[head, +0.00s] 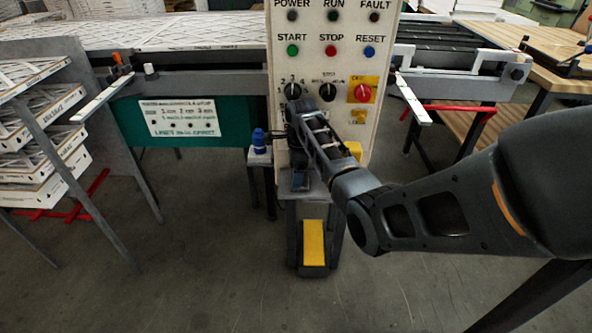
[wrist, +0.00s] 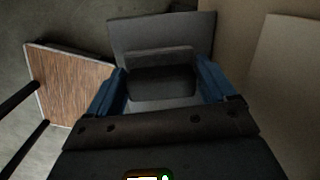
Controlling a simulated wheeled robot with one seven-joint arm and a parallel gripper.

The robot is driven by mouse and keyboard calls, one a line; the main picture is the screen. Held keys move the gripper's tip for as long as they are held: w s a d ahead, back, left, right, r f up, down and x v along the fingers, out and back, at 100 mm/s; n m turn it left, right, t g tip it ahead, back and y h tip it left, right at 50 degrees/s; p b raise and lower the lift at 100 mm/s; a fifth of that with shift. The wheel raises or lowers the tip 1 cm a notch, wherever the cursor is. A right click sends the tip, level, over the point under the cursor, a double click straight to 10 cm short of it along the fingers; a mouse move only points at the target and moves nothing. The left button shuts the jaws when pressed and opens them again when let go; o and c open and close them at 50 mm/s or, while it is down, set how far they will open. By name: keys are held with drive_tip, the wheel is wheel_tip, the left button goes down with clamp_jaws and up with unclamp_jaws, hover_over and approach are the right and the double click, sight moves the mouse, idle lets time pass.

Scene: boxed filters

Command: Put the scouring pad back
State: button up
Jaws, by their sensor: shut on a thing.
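My gripper (wrist: 160,88) has blue fingers in the wrist view and is shut on a dark grey block, which appears to be the scouring pad (wrist: 162,84). The pad sits between the fingers, above or against a lighter grey surface (wrist: 160,28); I cannot tell whether it touches that surface. In the head view my gripper (head: 300,180) points down low in front of the control panel (head: 325,100). The pad cannot be made out there.
A blue bottle (head: 259,141) stands on a small stand left of the panel. A yellow item (head: 353,150) shows partly behind my arm. A yellow-topped pedal (head: 313,243) lies on the floor below. A brown wood-grained board (wrist: 72,84) is left in the wrist view.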

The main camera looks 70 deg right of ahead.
drive_tip(key=shift+d+f, duration=0.1)
